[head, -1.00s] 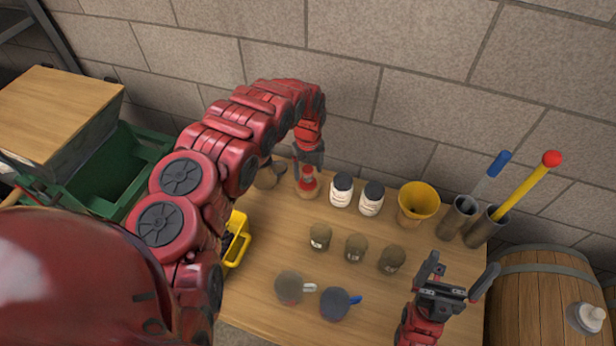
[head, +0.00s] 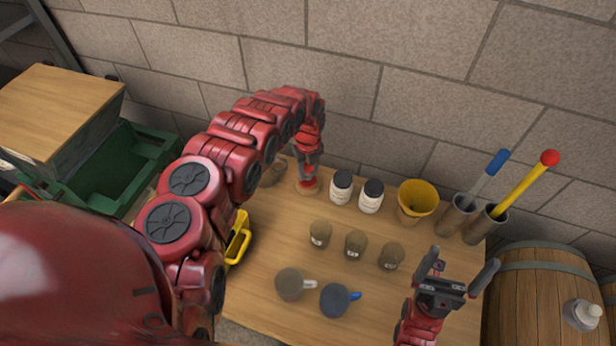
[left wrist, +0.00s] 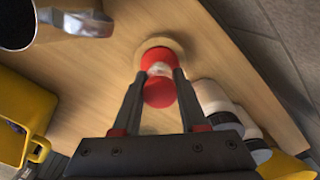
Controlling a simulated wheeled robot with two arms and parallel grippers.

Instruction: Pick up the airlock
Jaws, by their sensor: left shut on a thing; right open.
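The airlock (left wrist: 157,92) is a small red piece with a pale band on a round wooden-coloured base. In the head view the airlock (head: 307,187) stands upright at the back left of the table, partly hidden by my gripper. My left gripper (left wrist: 162,72) points down over it, shut with one finger on each side of its red body. In the head view my left gripper (head: 307,174) is at its top. The base appears to rest on the table. My right gripper (head: 446,276) is open and empty above the table's front right.
Two white jars (head: 341,188) with dark lids stand close right of the airlock, then a yellow funnel-like cup (head: 417,201). A yellow bin (head: 238,240) is at left, a barrel (head: 535,300) at right.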

